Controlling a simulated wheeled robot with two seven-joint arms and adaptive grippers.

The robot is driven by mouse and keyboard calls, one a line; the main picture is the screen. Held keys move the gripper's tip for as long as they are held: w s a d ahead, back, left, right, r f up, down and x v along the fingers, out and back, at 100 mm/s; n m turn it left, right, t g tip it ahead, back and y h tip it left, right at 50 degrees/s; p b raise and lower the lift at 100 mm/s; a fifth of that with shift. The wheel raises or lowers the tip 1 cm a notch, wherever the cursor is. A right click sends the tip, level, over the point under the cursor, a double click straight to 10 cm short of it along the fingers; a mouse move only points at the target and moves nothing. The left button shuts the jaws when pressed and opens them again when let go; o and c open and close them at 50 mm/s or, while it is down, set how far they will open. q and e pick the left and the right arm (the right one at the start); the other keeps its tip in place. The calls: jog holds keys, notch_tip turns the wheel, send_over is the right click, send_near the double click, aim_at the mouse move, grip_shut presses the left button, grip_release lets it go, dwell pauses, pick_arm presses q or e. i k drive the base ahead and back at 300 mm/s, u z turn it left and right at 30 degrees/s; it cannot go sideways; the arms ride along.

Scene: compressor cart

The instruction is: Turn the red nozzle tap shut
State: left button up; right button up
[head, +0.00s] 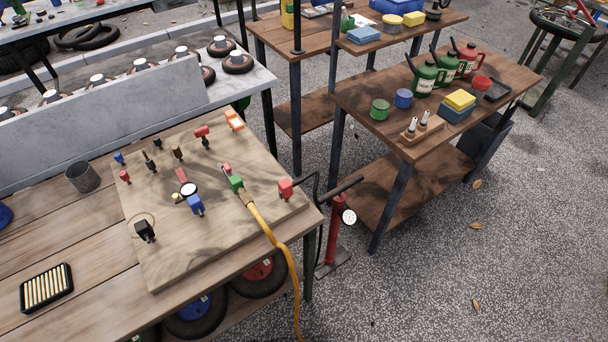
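A wooden board (165,262) lies on the workbench at the left and carries several small coloured fittings. Red ones are a fitting (201,132) near the far edge, a fitting (285,188) at the right edge, a small one (124,176) at the left, a red piece (182,175) by a round gauge (189,190), and a small red piece (226,168) beside a green fitting (236,184). I cannot tell which is the nozzle tap, or how far it is turned. A yellow hose (264,229) runs from the green fitting over the bench edge. Neither gripper is in view.
The bench (70,221) also holds a dark cup (82,178) and a black case (46,288). A red floor pump (333,232) stands by its right corner. A wooden cart (428,138) with oil cans stands at the right. Open floor lies at the lower right.

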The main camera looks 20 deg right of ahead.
aim_at(227, 167)
jog(key=u, duration=0.3)
jog(key=k, duration=1.05)
jog(key=u, duration=1.55)
jog(key=i, duration=0.75)
jog(key=z, duration=0.75)
jog(key=i, duration=0.6)
jog(key=z, duration=0.75)
